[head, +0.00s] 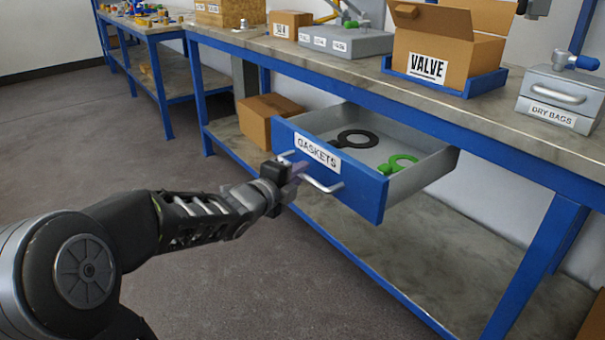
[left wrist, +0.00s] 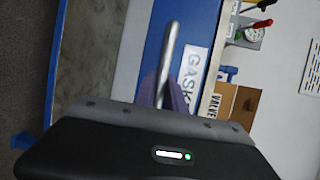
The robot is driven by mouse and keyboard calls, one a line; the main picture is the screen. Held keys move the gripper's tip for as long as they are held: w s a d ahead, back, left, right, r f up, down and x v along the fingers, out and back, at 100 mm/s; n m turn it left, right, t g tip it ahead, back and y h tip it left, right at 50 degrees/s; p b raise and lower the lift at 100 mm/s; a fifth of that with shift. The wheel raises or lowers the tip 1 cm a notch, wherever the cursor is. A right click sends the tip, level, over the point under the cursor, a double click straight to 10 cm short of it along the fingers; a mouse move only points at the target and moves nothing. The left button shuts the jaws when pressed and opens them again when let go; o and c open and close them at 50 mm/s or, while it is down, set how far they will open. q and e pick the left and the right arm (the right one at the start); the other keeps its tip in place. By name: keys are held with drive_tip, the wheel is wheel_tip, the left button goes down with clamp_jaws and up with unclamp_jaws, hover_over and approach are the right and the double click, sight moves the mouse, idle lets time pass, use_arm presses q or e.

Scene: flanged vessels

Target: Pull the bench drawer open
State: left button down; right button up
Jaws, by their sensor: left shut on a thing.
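The bench drawer (head: 360,187) has a blue front labelled GASKETS and stands well out from under the bench top. A black ring-shaped gasket (head: 357,138) and a green one (head: 398,164) lie in it. My left gripper (head: 292,175) is at the drawer's front, shut on the silver bar handle (head: 325,186) near its left end. In the left wrist view the handle (left wrist: 173,55) runs between the purple fingertips, beside the label. The fingers partly hide the handle. My right gripper is not in view.
The bench top (head: 460,112) carries a VALVE box (head: 428,66) in a blue tray and a grey DRY BAGS case (head: 562,98). A cardboard box (head: 262,120) stands on the lower shelf left of the drawer. The floor in front is clear.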

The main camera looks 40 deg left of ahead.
use_arm(q)
drive_tip(key=shift+s+a, duration=0.1)
drive_tip(key=shift+s, duration=0.2)
drive_tip(key=c, duration=1.4)
unclamp_jaws()
drive_tip(key=s+r+p, duration=0.1)
drive_tip(key=s+p, duration=0.1)
drive_tip(key=s, duration=0.5)
drive_tip(key=shift+s+d+r+p, duration=0.15)
drive_tip(key=shift+s+d+p, duration=0.15)
drive_tip(key=shift+d, duration=0.15)
